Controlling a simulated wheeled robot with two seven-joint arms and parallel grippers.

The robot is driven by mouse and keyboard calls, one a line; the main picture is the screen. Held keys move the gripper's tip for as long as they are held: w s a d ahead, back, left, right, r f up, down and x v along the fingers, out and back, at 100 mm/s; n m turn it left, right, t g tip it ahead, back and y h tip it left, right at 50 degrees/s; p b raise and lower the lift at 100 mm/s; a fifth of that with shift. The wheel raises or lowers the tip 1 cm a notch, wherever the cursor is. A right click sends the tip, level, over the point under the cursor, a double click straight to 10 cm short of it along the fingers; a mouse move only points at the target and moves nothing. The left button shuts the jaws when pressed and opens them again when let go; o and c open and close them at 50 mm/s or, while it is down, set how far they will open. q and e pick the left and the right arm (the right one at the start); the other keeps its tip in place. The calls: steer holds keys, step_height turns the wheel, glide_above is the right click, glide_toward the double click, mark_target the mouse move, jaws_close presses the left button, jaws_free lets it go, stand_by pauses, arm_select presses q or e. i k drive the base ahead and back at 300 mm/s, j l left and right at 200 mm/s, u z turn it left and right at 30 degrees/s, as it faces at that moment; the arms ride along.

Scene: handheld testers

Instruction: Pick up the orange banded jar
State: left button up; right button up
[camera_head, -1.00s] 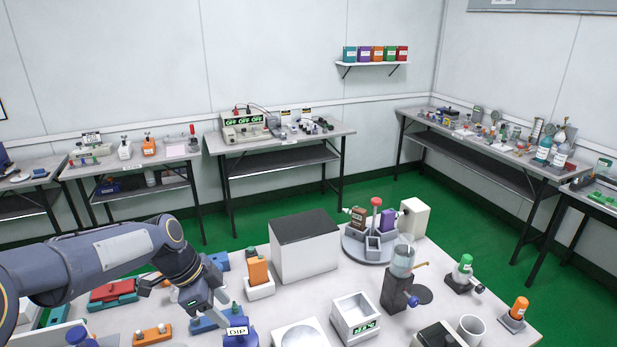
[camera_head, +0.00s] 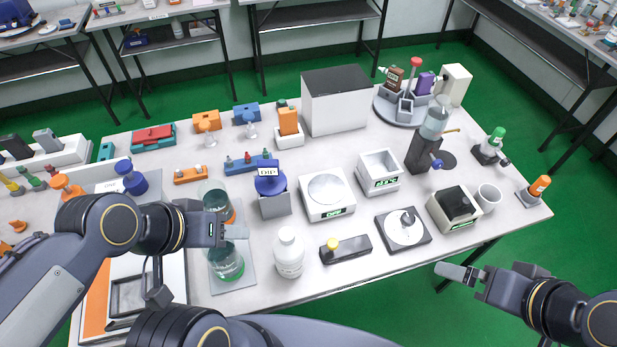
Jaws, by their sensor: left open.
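Two clear glass jars stand on a grey mat (camera_head: 246,270) at the table's front left. The rear jar (camera_head: 213,191) shows an orange band low on its right side, and my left gripper hides part of it. The front jar (camera_head: 226,262) has a green band. My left gripper (camera_head: 236,231) is open, over the gap between the two jars in the picture; I cannot tell whether it touches either. My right gripper (camera_head: 452,271) hangs past the table's front edge, apart from everything on the table, and its opening is unclear.
A white bottle (camera_head: 289,252) stands right of the front jar. A blue-capped pot (camera_head: 270,181) in a grey holder stands right of the rear jar. A framed tray (camera_head: 130,292) lies left, under my arm. A white scale (camera_head: 326,195) stands further right.

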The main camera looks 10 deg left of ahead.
mark_target(214, 193)
steer(key=k+l+u, duration=0.15)
steer(key=u, duration=0.35)
steer(key=k+l+u, duration=0.15)
steer(key=u, duration=0.3)
steer(key=l, duration=0.1)
